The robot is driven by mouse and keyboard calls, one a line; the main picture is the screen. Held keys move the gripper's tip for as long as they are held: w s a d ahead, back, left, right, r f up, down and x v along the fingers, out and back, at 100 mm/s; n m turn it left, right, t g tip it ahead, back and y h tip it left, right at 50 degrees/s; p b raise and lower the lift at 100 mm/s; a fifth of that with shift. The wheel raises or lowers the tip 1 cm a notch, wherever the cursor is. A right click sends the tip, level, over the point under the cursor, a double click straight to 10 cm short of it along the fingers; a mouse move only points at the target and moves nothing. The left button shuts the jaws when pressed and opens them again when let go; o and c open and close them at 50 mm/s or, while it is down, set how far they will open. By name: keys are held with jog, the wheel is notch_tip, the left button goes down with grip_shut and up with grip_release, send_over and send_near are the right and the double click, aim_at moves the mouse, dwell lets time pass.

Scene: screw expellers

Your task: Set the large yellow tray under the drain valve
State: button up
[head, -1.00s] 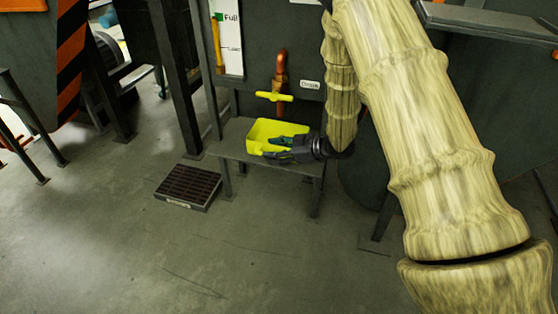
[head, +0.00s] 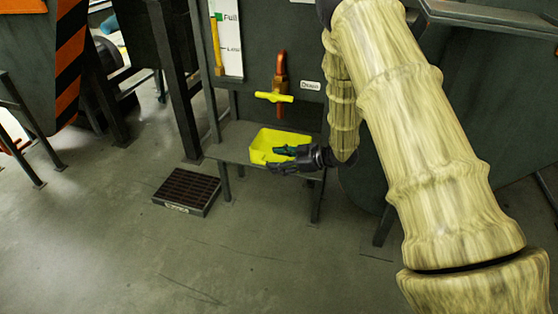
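The large yellow tray (head: 259,147) sits upright on a low grey bench (head: 227,152), close to the bench's front edge. The drain valve (head: 274,97) has a yellow handle on an orange pipe, above and behind the tray. A "Drain" label is to its right. My gripper (head: 277,159) reaches in from the right at the tray's front right side. One finger, with green on it, overlaps the tray's inside. The other dark finger shows in front of the tray's near wall. I cannot tell whether they are closed on the wall.
A floor grate (head: 188,191) lies to the left of the bench. A dark post (head: 176,80) stands behind it. A sight gauge (head: 227,40) marked "Full" and "Low" is on the tank wall. The floor in front is clear.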

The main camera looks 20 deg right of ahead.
jog(key=shift+o, duration=0.6)
jog(key=p+v, duration=0.3)
jog(key=v, duration=0.4)
jog(key=shift+s+d+r, duration=0.15)
jog(key=shift+s+r, duration=0.05)
jog(key=shift+r, duration=0.05)
dwell(0.8)
